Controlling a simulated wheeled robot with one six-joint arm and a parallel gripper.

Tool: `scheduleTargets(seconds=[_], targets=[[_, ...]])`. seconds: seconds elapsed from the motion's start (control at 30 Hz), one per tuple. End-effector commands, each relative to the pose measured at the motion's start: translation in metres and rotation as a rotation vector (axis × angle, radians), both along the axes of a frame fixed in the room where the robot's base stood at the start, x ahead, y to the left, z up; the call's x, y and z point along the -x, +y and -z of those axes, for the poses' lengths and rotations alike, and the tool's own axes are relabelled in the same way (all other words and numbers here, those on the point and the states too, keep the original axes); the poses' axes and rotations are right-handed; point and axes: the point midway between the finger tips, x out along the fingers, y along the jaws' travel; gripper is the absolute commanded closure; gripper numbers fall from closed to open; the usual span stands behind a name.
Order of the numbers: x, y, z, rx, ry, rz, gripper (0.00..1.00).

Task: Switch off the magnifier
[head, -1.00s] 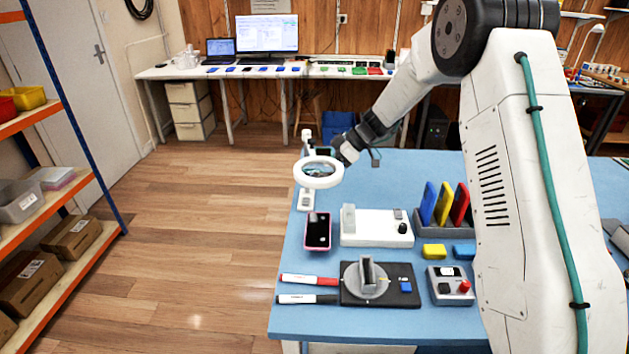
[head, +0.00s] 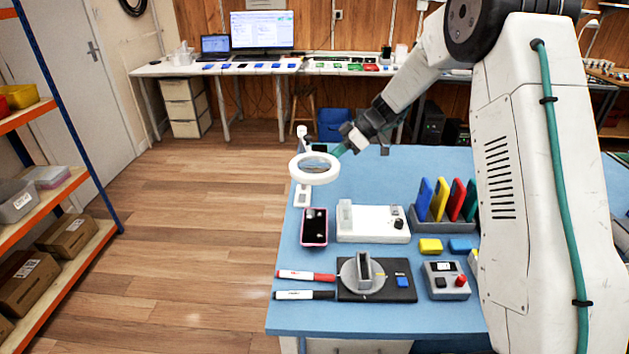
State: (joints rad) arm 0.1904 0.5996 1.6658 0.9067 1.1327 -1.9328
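The magnifier is a white ring (head: 292,169) around a clear lens, on a white stand at the left back of the blue table. Part of the stand shows below and behind the ring. I cannot tell from the ring whether its light is on, and no switch is clear. My gripper (head: 352,140) is just behind and to the right of the ring, above the table's back edge. A gap seems to lie between it and the ring's right rim, though depth is hard to judge. Its fingers are too small and turned away to tell whether they are open.
A pink-rimmed phone (head: 314,227) and a white device (head: 373,224) lie in front of the magnifier. A rack (head: 443,224) of coloured slabs stands to the right. Markers, a black plate with a round holder (head: 362,273) and a button box (head: 446,281) fill the front.

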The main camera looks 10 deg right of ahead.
Motion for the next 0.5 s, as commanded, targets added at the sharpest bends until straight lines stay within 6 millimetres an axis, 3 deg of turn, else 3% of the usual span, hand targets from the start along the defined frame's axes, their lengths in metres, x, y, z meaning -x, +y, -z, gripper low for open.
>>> scheduleTargets(seconds=[0.23, 0.5], targets=[[-0.002, 0.016, 0.015, -0.002, 0.002, -0.002, 1.00], [-0.007, 0.056, 0.055, 0.000, 0.003, -0.002, 1.00]])
